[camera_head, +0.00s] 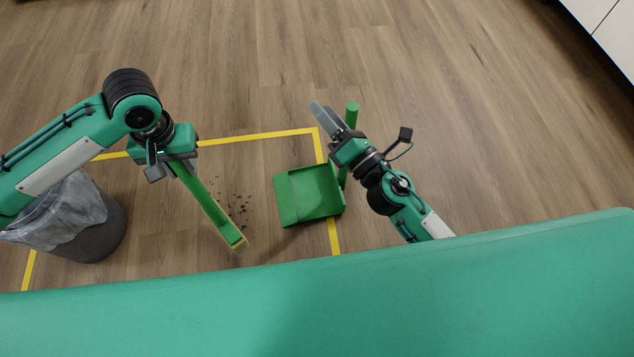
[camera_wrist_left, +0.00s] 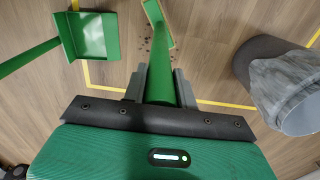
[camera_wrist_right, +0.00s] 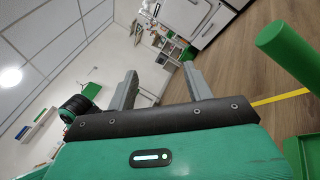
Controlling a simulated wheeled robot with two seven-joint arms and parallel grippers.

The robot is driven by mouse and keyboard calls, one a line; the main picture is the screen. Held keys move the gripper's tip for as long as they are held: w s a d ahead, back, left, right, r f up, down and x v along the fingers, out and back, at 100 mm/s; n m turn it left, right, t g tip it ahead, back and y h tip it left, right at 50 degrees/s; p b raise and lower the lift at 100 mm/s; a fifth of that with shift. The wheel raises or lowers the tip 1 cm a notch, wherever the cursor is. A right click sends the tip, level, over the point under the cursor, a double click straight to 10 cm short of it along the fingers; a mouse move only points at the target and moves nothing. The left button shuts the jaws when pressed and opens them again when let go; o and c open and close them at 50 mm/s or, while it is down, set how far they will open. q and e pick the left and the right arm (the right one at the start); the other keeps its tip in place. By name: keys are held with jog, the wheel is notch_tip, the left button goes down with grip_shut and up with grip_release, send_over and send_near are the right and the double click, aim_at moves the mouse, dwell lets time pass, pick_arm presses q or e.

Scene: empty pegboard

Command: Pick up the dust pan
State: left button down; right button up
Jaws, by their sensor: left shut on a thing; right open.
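The green dust pan (camera_head: 309,193) lies on the wood floor near the middle of the head view, with its green handle (camera_head: 351,115) rising behind my right gripper. It also shows in the left wrist view (camera_wrist_left: 92,35), and the handle's end shows large in the right wrist view (camera_wrist_right: 288,50). My right gripper (camera_head: 325,113) is open and empty beside the handle; the handle is outside its fingers. My left gripper (camera_head: 166,167) is shut on the green broom (camera_head: 205,203), whose handle runs between its fingers (camera_wrist_left: 160,78). The broom head is low near the floor.
Dark debris (camera_head: 241,207) lies on the floor between broom and dust pan. Yellow tape (camera_head: 255,136) marks a rectangle. A grey trash bin (camera_head: 100,232) with a liner stands at left, under my left arm. Open floor lies beyond the tape, with white cabinets (camera_head: 610,30) at top right.

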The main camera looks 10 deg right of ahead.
jog(key=s+d+f+n+h+b, duration=0.15)
jog(key=d+f+n+h, duration=0.5)
jog(key=f, duration=0.95)
jog(key=w+y, duration=0.1)
jog(key=w, duration=0.9)
jog(key=shift+w+n, duration=0.25)
jog(key=shift+n, duration=0.2)
jog(key=shift+r, duration=0.1)
jog(key=c, duration=1.1)
